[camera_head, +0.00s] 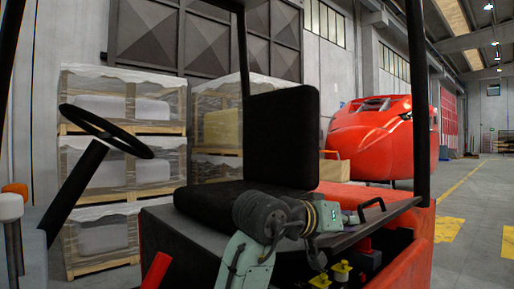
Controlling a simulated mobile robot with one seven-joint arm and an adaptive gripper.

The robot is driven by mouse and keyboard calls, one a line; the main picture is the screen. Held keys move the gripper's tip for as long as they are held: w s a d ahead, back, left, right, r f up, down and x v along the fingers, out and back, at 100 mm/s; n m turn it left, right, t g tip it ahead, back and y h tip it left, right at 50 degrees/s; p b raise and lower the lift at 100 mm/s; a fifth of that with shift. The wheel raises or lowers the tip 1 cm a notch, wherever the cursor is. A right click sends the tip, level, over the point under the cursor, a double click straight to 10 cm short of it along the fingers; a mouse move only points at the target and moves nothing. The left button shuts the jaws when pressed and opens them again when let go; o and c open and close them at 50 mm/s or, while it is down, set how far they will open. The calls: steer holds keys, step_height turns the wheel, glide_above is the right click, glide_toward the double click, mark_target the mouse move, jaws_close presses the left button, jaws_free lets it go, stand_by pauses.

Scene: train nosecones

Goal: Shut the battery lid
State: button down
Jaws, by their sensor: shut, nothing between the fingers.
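The battery lid (388,216) is the dark panel on the red forklift, with a black handle (373,203) on top. The seat cushion (215,196) is beside it. A gap shows under the lid's near edge, with yellow-capped parts (341,272) in the red compartment, so the lid stands at least partly open; its exact angle is hard to tell. My arm comes up from the bottom centre, in front of the seat. My gripper (357,217) is shut and empty, over the lid just left of the handle. I cannot tell whether it touches the lid.
The black seat back (283,138) and a dark post (419,100) stand around the lid. A steering wheel (105,131) and a red lever (157,270) are at left. Wrapped crates (122,160) and a red train nosecone (372,143) stand behind.

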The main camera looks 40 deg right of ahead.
mark_target(353, 240)
steer(key=shift+m, duration=0.6)
steer(key=shift+s+f+b, duration=0.25)
steer(key=shift+f, duration=0.4)
steer(key=shift+s+f+b, duration=0.2)
steer(key=shift+s+f, duration=0.1)
steer(key=shift+f, duration=0.35)
steer(key=shift+s+f+b, duration=0.25)
steer(key=shift+f, duration=0.4)
steer(key=shift+r, duration=0.1)
